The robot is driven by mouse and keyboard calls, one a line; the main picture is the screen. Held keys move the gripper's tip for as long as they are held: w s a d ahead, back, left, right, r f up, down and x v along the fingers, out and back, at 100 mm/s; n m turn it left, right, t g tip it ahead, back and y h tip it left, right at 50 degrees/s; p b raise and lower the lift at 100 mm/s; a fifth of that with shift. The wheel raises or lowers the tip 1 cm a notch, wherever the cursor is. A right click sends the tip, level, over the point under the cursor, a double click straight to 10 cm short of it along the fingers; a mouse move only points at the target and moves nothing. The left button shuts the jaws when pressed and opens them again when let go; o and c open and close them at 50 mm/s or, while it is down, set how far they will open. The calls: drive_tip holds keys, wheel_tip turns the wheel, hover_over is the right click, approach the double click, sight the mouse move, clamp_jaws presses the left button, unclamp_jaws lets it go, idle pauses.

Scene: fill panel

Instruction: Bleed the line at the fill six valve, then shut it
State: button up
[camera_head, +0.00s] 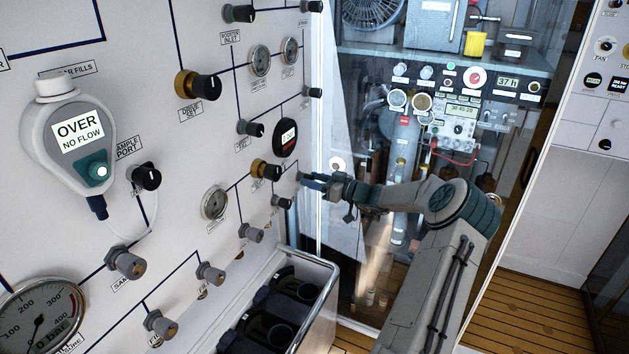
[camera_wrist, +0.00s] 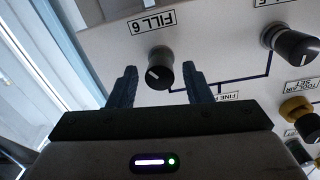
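The fill six valve is a dark round knob (camera_wrist: 160,68) with a white pointer line, on the pale panel (camera_wrist: 225,60) by an upside-down FILL 6 label (camera_wrist: 153,22) in the wrist view. My gripper (camera_wrist: 159,72) is open, its two dark fingers on either side of the knob in that picture, with a gap at each side. Whether the fingertips reach the knob in depth I cannot tell. In the head view my gripper (camera_head: 303,180) points left at the panel's right end. I cannot make out the fill six knob there.
Another dark knob (camera_wrist: 290,42) and a yellow-based knob (camera_wrist: 297,108) sit to the right in the wrist view. In the head view, a metal-railed bin (camera_head: 322,315) stands below the panel. A handheld meter (camera_head: 75,135) reading OVER, NO FLOW hangs at left.

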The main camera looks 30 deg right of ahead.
drive_tip(key=c, duration=0.8)
drive_tip(key=shift+f+b, duration=0.15)
drive_tip(key=shift+b, duration=0.3)
